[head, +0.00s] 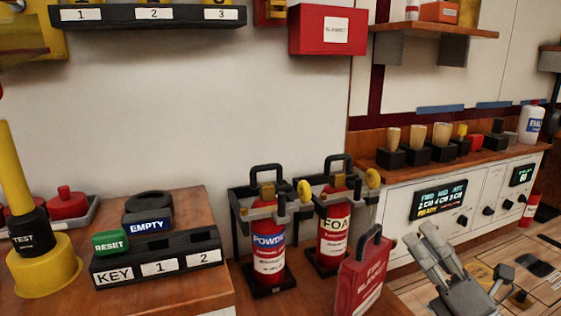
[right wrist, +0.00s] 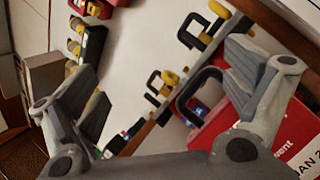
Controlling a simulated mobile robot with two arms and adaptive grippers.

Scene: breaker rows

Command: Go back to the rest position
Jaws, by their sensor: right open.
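My right gripper (head: 437,250) shows at the lower right of the head view, in front of the white control panel. In the right wrist view its two fingers (right wrist: 165,95) stand wide apart with nothing between them. A red box with a black handle (head: 362,275) stands just left of it in the head view; in the right wrist view a red case (right wrist: 215,125) lies behind the right finger, and I cannot tell whether they touch. My left gripper is in neither view.
A POWDER extinguisher (head: 268,250) and a FOAM extinguisher (head: 333,235) stand in black brackets. A KEY block (head: 160,262) and a yellow TEST plunger (head: 45,265) sit on the left counter. Stamps (head: 417,143) line the ledge above the control panel (head: 400,195). A red box (head: 328,30) hangs overhead.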

